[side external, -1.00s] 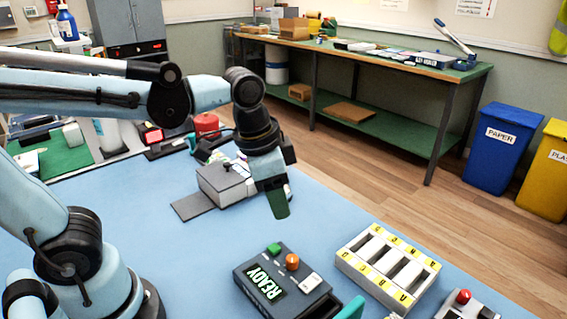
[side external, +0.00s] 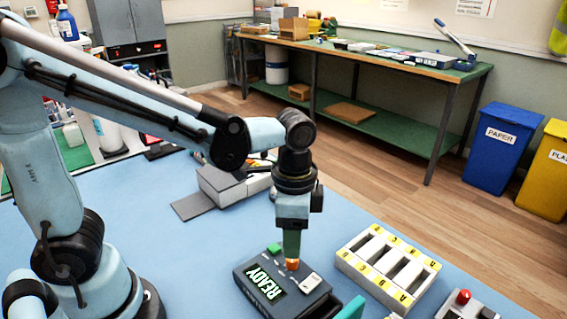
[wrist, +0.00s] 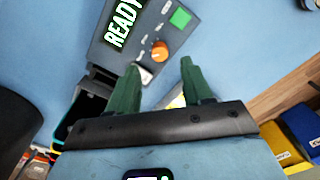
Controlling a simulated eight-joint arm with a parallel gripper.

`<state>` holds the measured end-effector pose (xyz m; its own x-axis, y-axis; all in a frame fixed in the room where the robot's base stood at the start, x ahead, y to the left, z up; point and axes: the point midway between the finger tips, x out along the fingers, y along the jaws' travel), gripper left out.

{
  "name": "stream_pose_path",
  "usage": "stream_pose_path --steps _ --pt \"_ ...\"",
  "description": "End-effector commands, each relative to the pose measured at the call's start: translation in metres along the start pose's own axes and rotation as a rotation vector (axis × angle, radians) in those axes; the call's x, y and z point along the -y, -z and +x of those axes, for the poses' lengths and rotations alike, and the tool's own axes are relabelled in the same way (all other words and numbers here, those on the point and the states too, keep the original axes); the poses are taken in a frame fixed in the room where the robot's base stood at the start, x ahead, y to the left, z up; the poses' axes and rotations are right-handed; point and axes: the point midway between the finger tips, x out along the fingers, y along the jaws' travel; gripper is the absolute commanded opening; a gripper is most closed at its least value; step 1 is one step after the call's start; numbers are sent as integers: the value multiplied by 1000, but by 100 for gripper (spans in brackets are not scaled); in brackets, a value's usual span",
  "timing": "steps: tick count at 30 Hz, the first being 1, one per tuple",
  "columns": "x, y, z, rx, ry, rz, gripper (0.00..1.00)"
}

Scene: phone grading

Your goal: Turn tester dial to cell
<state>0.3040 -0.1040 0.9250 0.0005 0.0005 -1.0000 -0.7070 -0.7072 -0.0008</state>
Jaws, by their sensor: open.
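The tester (side external: 243,277) is a dark box on the blue table, with a lit READY display (side external: 265,283). Its orange dial (side external: 292,265) shows just below my gripper (side external: 291,256) in the side view. In the wrist view the dial (wrist: 160,51) lies between and slightly beyond the tips of my gripper (wrist: 160,67). My green fingers are open and point down, with a gap on both sides of the dial. I cannot tell whether they touch it. The dial's pointer setting is too small to read.
A green button (side external: 274,247) and a white key (side external: 311,283) sit on the tester beside the dial. A white slotted rack (side external: 390,262) with yellow labels stands to the right. A grey box (side external: 222,185) stands behind. Blue table is clear at the left.

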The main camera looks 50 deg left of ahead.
Motion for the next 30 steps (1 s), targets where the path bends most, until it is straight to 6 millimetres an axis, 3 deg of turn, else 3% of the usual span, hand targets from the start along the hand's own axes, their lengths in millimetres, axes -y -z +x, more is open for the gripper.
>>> stream_pose_path --steps 12,26,30 --pt "0 0 46 -1 1 -1 50" --pt "0 0 53 0 1 -1 50" --pt "0 0 53 0 1 -1 30"
